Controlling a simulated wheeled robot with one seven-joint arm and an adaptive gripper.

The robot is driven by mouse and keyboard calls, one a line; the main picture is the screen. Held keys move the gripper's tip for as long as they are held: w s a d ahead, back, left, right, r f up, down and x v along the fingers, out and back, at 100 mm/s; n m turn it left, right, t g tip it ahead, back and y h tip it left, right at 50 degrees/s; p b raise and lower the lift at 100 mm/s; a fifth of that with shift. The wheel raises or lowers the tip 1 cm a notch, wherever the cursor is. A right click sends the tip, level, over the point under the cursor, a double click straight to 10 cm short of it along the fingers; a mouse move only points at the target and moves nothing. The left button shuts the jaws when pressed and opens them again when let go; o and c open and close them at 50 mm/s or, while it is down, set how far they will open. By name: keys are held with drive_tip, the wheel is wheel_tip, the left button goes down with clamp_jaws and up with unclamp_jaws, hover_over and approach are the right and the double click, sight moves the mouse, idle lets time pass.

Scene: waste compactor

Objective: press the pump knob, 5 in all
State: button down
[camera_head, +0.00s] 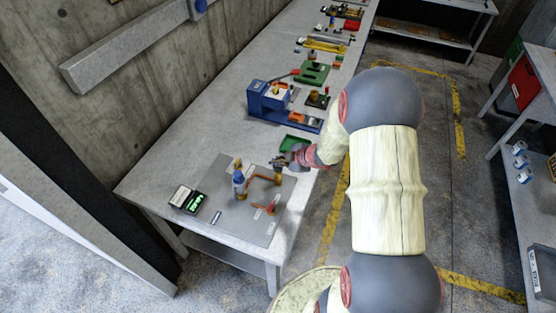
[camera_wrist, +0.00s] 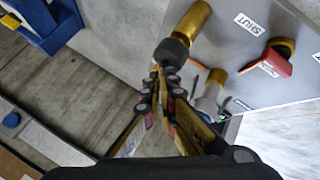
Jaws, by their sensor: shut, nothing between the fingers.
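A grey panel (camera_head: 247,225) lies on the near end of the bench. In the wrist view, a dark round knob (camera_wrist: 172,51) sits at the end of a brass cylinder (camera_wrist: 195,20) on the panel; it looks like the pump knob. My gripper (camera_head: 279,163) is above the panel's far right part. Its fingers are shut and empty, and in the wrist view their tips (camera_wrist: 164,72) overlap the dark knob; I cannot tell whether they touch it.
A red-orange valve handle (camera_head: 263,208) is nearer on the panel. A dark display box (camera_head: 187,199) with green digits sits at left. A green tray (camera_head: 296,145) and blue machine (camera_head: 267,98) stand beyond.

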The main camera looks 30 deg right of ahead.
sight(277, 167)
drive_tip(key=shift+r+p, duration=2.25)
wheel_tip(277, 167, up, 5)
drive_tip(key=p, duration=0.4)
drive_tip(key=shift+p, duration=0.4)
drive_tip(key=shift+f, duration=0.1)
idle(0.4)
wheel_tip(277, 167, up, 4)
drive_tip(key=b, duration=0.4)
drive_tip(key=shift+b, duration=0.3)
